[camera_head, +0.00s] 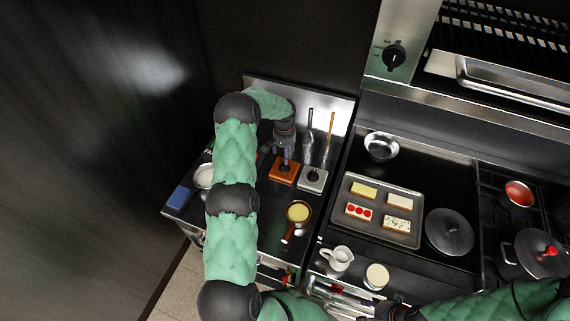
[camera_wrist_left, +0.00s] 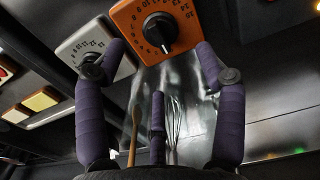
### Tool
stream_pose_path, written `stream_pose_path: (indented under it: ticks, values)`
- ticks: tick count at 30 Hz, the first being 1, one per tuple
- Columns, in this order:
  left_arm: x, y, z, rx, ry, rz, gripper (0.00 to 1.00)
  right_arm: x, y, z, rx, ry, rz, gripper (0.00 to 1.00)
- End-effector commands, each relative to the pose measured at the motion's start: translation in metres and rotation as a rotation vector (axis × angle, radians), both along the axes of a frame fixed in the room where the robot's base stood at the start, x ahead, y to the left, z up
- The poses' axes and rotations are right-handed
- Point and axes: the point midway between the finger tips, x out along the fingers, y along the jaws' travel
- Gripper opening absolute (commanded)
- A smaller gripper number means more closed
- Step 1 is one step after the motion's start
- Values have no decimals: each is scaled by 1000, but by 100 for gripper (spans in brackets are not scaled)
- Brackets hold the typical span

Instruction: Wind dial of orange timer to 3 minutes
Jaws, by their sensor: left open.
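The orange timer (camera_head: 283,174) stands on the dark counter at the left, in front of a steel back panel. My left gripper (camera_head: 283,160) is over it, with its purple fingers open. In the left wrist view the orange timer (camera_wrist_left: 185,42) is at the top, with a black dial (camera_wrist_left: 160,32) and dark markings around it. The fingers of the left gripper (camera_wrist_left: 153,72) are spread, and nothing is between them; I cannot tell whether they touch the timer. My right gripper (camera_head: 395,311) is partly at the bottom edge, and its jaws are unclear.
A similar white timer (camera_head: 313,179) stands right beside the orange one. A whisk (camera_head: 309,128) and a wooden-handled utensil (camera_head: 330,130) are behind. A small brown pan (camera_head: 299,212) is in front. A tray (camera_head: 410,233) of decorated slabs lies to the right.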

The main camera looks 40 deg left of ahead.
Motion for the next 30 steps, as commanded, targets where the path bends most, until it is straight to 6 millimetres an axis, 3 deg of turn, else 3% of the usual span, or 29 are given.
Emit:
stream_pose_path:
  ticks: [6,12,18,27,28,30]
  values:
    - [0,-1,-39,-2,2,-1,70,0,0,8,0,0,0,47]
    - [0,0,-64,0,1,-1,70,0,0,12,0,0,0,47]
    - [0,0,-76,0,-1,-1,70,0,0,14,0,0,0,47]
    - [0,0,-78,0,-1,-1,70,0,0,14,0,0,0,47]
    - [0,0,-78,0,-1,-1,68,0,0,14,0,0,0,47]
    - [0,0,-78,0,0,-1,48,0,0,14,0,0,0,47]
